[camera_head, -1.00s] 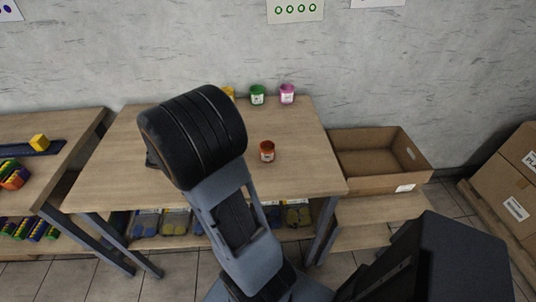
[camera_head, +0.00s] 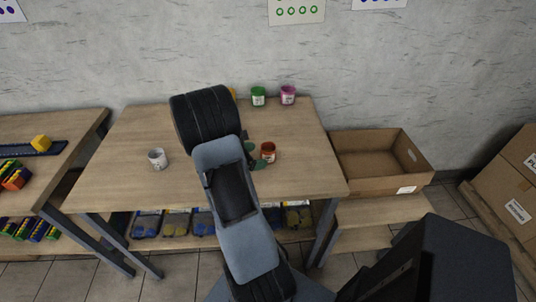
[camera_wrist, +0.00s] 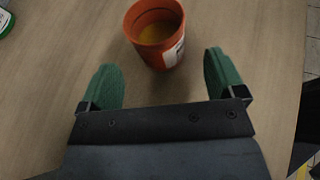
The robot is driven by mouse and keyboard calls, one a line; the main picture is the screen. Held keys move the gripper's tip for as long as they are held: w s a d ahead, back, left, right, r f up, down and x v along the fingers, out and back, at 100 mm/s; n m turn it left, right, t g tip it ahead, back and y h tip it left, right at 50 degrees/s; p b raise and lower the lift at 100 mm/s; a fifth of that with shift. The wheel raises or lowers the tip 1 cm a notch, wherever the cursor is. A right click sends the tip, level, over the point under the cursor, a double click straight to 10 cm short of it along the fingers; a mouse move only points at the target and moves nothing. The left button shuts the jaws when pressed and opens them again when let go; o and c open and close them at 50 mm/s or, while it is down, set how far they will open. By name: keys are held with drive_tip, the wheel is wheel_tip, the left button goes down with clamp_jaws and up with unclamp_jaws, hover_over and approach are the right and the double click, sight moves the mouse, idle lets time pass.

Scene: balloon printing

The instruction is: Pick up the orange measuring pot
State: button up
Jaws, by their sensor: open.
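The orange measuring pot (camera_head: 267,151) stands upright on the wooden table, right of my arm. In the wrist view the pot (camera_wrist: 144,38) shows with a white label on its side and a yellowish inside. My gripper (camera_wrist: 162,75) is open, with its two green fingers apart and nothing between them. The pot lies just beyond the fingertips, roughly between their lines. In the head view a green finger of my gripper (camera_head: 257,157) shows close to the pot's left side; the rest is hidden behind my arm.
A white pot (camera_head: 157,159) stands on the table's left part. A green pot (camera_head: 258,96) and a pink pot (camera_head: 288,94) stand at the back, with a yellow one partly hidden. An open cardboard box (camera_head: 380,161) sits right of the table.

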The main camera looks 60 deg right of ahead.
sight(267, 154)
drive_tip(key=shift+x, duration=2.5)
drive_tip(key=shift+r, duration=0.1)
drive_tip(key=shift+c, duration=0.5)
drive_tip(key=c, duration=1)
drive_tip(key=shift+o, duration=0.2)
drive_tip(key=shift+r, duration=0.1)
